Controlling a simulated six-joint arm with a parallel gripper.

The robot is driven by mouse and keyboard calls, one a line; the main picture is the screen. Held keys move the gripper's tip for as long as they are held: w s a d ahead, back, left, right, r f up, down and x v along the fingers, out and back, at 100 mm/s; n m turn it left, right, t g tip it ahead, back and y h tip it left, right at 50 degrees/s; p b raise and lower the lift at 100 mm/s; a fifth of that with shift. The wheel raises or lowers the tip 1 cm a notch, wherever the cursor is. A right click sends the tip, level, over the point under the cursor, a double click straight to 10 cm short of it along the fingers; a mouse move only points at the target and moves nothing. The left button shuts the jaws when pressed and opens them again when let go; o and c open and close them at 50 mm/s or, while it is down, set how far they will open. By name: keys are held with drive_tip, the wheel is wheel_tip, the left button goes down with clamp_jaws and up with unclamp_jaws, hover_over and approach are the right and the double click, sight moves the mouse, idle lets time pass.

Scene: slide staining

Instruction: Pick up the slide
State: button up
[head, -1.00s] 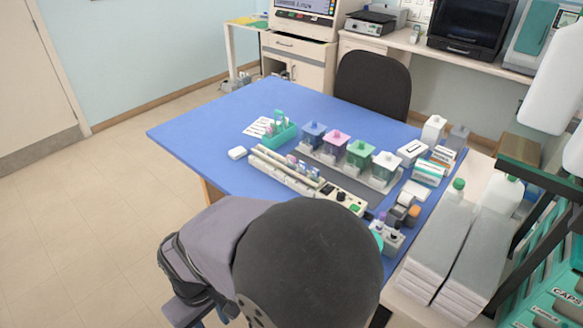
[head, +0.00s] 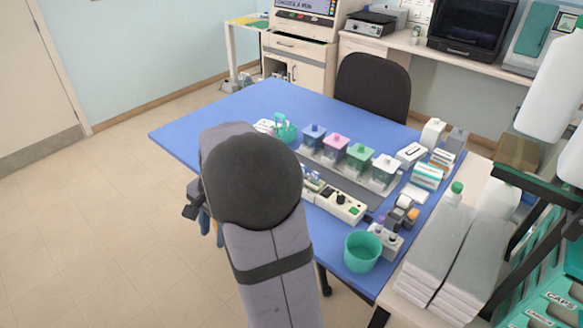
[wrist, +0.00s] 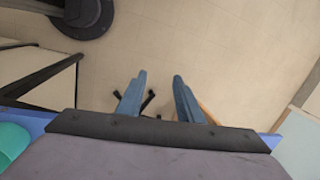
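My gripper shows in the wrist view (wrist: 158,95) with its two blue fingers apart and nothing between them. In the head view its fingers (head: 212,226) hang below the arm, off the table's near left edge, over the floor. No single slide can be made out clearly. Small coloured pieces, possibly slides, sit on the long cream staining rack (head: 342,204); my arm hides its left part. A teal holder (head: 286,130) stands behind the arm, with part of a white card (head: 264,125) left of it.
Staining jars with blue (head: 313,136), pink (head: 335,146), green (head: 360,156) and white (head: 385,168) lids stand in a row on the blue table (head: 255,100). A teal bin (head: 363,252) stands at the front right. Boxes and bottles crowd the right; the far left table is clear.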

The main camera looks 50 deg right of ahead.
drive_tip(key=shift+w+d+r+m+t+h+p, duration=0.4)
drive_tip(key=shift+d+m+t+p, duration=0.3)
drive_tip(key=shift+d+m, duration=4.05)
drive_tip(key=shift+w+d+r+m+t+h+p, duration=0.5)
drive_tip(key=shift+d+m, duration=2.1)
drive_tip(key=shift+d, duration=4.4)
drive_tip(key=shift+w+d+r+m+t+h+p, duration=0.2)
drive_tip(key=shift+d+r+m+t+p, duration=0.45)
drive_tip(key=shift+d+m, duration=4.1)
drive_tip(key=shift+w+d+f+n+t+p, duration=0.1)
drive_tip(key=shift+w+d+f+n+p, duration=0.3)
drive_tip(key=shift+f, duration=0.3)
drive_tip(key=shift+w+d+f+n+t+p, duration=0.1)
drive_tip(key=shift+w+d+f+n+p, duration=0.3)
drive_tip(key=shift+d+f, duration=0.25)
drive_tip(key=shift+w+d+f+n+t+p, duration=0.1)
drive_tip(key=shift+w+d+f+n+p, duration=0.25)
drive_tip(key=shift+f, duration=0.4)
drive_tip(key=shift+c, duration=0.2)
clamp_jaws()
